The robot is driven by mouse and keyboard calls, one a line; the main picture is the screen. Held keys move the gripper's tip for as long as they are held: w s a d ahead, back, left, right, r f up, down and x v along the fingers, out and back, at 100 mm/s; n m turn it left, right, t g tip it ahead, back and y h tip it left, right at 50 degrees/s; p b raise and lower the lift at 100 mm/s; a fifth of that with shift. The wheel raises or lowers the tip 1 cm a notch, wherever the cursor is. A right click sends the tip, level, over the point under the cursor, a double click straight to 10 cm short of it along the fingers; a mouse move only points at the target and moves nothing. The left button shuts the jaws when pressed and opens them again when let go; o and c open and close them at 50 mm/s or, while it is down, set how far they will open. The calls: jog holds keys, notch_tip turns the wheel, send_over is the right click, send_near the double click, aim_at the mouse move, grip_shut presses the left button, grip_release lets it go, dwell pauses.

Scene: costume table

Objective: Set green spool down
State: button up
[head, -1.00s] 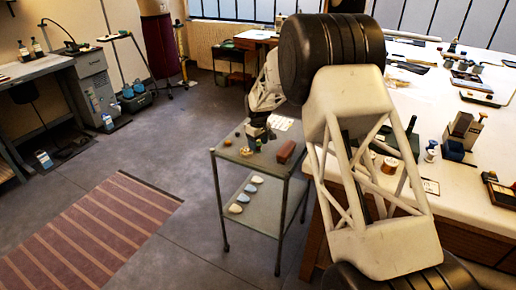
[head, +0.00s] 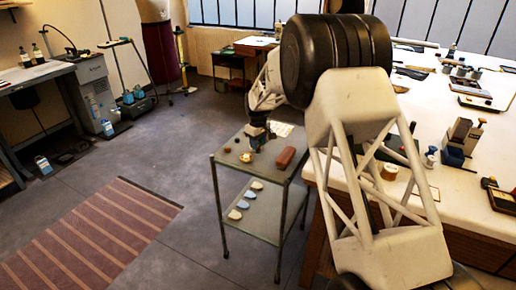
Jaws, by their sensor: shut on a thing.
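My gripper (head: 257,146) points down over the top shelf of a small grey two-tier cart (head: 226,166), near the middle of the picture. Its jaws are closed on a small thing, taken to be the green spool. The spool is too small and dark here to make out its colour or shape, and I cannot tell whether it touches the shelf.
A reddish-brown block (head: 286,157) lies right of the gripper on the cart. A small piece (head: 227,149) lies at the left. A large white table (head: 470,195) stands close on the right.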

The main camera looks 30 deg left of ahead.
jog(key=s+d+r, duration=0.1)
jog(key=s+d, duration=0.8)
jog(key=s, duration=0.3)
jog(key=shift+s+d+r, duration=0.3)
jog(key=shift+d+r, duration=0.1)
jog(key=shift+d, duration=0.1)
dwell(0.7)
